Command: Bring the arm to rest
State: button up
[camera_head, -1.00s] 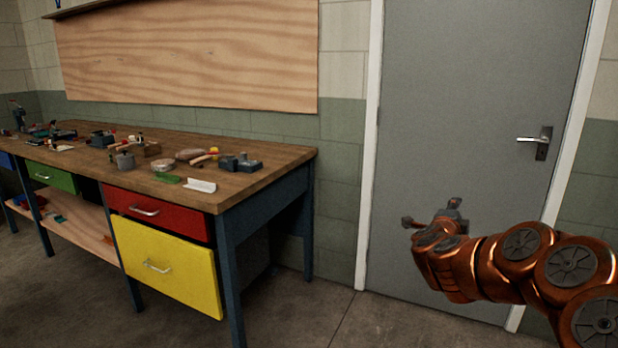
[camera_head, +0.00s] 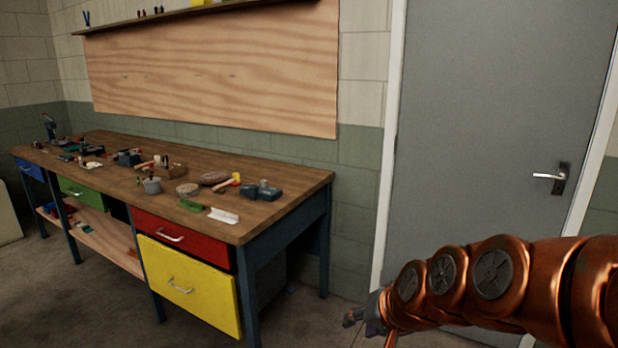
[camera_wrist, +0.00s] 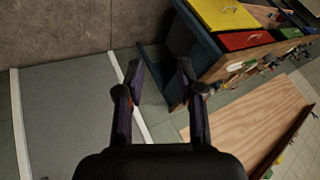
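My copper arm (camera_head: 480,285) reaches in from the right edge of the head view, in front of the grey door.
A wooden workbench (camera_head: 290,188) with red and yellow drawers stands at the left, with several tools on top. A grey door (camera_head: 490,120) with a handle (camera_head: 550,177) is behind my arm. Bare floor (camera_head: 310,325) lies right of the bench.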

jog(key=s+d+n+g+h+p, duration=0.1)
jog(key=s+d+g, duration=0.3)
jog(key=s, duration=0.9)
jog(key=s+d+r+n+g+h+p, duration=0.1)
jog(key=s+d+g+p, duration=0.3)
jog(key=s, duration=0.9)
jog(key=shift+s+d+n+h+p, duration=0.15)
jog(key=shift+s+n+h+p, duration=0.2)
jog(key=shift+h, duration=0.55)
jog(key=shift+d, duration=0.15)
